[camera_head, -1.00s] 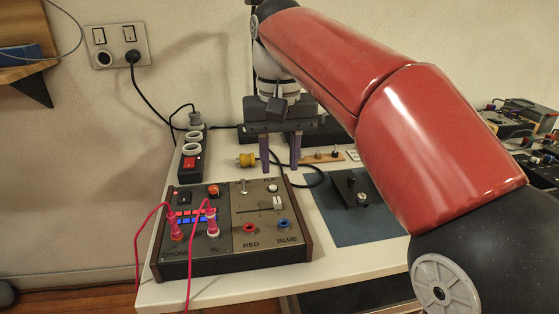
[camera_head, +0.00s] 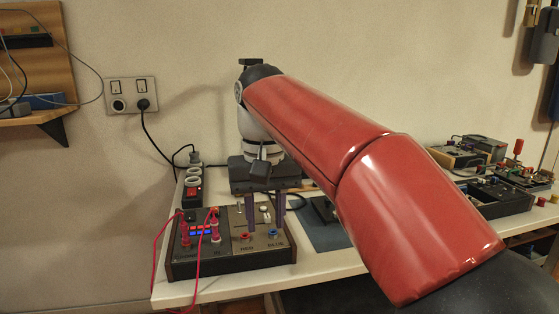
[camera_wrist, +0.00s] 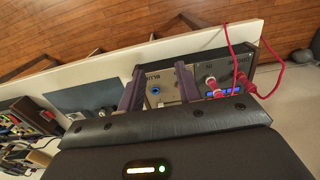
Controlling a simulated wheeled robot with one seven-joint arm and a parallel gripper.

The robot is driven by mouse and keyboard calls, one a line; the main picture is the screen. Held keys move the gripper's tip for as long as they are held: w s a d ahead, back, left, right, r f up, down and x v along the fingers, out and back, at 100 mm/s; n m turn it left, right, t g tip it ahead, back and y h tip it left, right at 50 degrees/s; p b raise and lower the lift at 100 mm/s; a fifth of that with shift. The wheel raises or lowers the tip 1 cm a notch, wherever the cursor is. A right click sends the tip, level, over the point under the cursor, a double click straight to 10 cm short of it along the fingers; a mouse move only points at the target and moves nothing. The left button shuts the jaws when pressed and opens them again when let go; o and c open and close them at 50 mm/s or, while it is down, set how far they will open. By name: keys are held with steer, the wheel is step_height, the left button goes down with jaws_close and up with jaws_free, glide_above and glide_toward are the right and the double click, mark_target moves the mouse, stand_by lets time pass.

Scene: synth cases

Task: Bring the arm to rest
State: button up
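My gripper (camera_head: 265,225) hangs fingers-down at the box with the red and blue jacks (camera_head: 225,262). Its two purple fingers are apart with nothing held between them. In the head view they overlap the right-hand panel of the box; I cannot tell whether they touch it. In the wrist view my gripper (camera_wrist: 160,88) shows spread fingers, with the box panel and its blue jack (camera_wrist: 156,91) beyond the gap. My red arm reaches in from the right and hides part of the table.
Red leads (camera_head: 157,245) plug into the box's left side and hang over the front edge of the white table (camera_head: 318,268). A power strip (camera_head: 194,187) stands behind the box. A blue-grey mat (camera_head: 328,236) lies right of it. Black cases (camera_head: 490,199) sit at the far right.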

steer(key=s+d+f+m+t, duration=0.2)
steer(key=s+d+f+t, duration=0.3)
steer(key=s+d+f, duration=1.1)
steer(key=shift+s+d+f+m+t, duration=0.25)
steer(key=shift+d+f, duration=0.25)
steer(key=shift+d, duration=0.4)
stand_by(0.8)
